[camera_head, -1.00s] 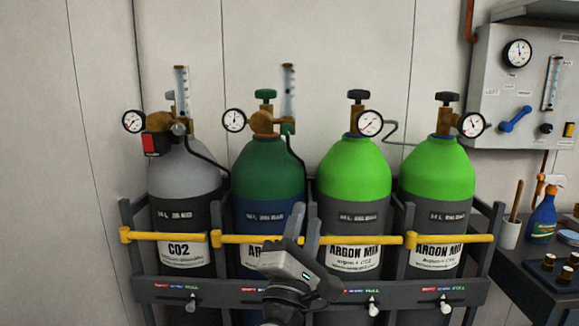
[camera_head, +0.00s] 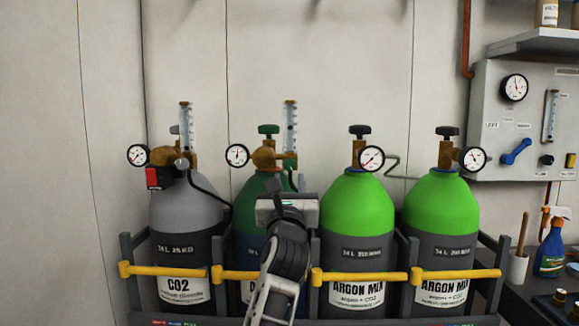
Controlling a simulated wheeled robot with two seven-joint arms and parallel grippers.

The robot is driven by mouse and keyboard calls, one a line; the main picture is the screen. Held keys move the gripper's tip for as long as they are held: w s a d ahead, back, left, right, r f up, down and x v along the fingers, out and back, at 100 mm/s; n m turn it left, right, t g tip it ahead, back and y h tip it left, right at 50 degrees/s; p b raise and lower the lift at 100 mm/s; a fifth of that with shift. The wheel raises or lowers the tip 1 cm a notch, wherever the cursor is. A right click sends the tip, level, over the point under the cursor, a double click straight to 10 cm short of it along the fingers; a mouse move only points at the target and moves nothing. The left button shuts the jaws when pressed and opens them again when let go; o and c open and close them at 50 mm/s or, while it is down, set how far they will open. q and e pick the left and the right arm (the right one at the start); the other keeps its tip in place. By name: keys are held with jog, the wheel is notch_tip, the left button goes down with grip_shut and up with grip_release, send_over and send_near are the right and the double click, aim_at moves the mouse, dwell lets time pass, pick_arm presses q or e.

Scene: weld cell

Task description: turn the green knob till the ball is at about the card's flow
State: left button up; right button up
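A dark green cylinder (camera_head: 259,186) stands second from left. It has a green handwheel (camera_head: 268,130) on top, a brass regulator and a clear upright flow tube (camera_head: 291,126). A small green knob (camera_head: 289,163) sits at the foot of that tube. The ball in the tube is too small to make out. I cannot make out a flow card. My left gripper (camera_head: 290,187) is in front of this cylinder, just below the small knob, and hides much of the body and label. Its fingers point away, so their opening is unclear. My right gripper is not in view.
A grey CO2 cylinder (camera_head: 185,200) stands at left, and two light green argon mix cylinders (camera_head: 357,210) stand at right. Yellow bars (camera_head: 360,278) cross the rack's front. A gauge panel (camera_head: 535,165) hangs on the right wall. A spray bottle (camera_head: 550,248) stands below it.

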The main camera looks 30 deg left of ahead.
aim_at(290, 167)
pick_arm(q)
jog(key=x, duration=0.5)
jog(key=shift+w+a+r, duration=0.15)
jog(key=shift+w+a, duration=0.05)
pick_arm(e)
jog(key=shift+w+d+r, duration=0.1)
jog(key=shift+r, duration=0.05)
pick_arm(q)
jog(key=c, duration=0.7)
jog(key=shift+d+f+n+g+y+b, duration=0.1)
jog(key=shift+f+n+g+y+b, duration=0.2)
jog(key=shift+n+y+b, duration=0.35)
jog(key=shift+n+b, duration=0.75)
jog(key=shift+n+g+y+b, duration=0.25)
jog(key=shift+n+g+b, duration=0.15)
jog(key=shift+n, duration=0.2)
jog(key=shift+r+n, duration=0.2)
jog(key=shift+n, duration=0.1)
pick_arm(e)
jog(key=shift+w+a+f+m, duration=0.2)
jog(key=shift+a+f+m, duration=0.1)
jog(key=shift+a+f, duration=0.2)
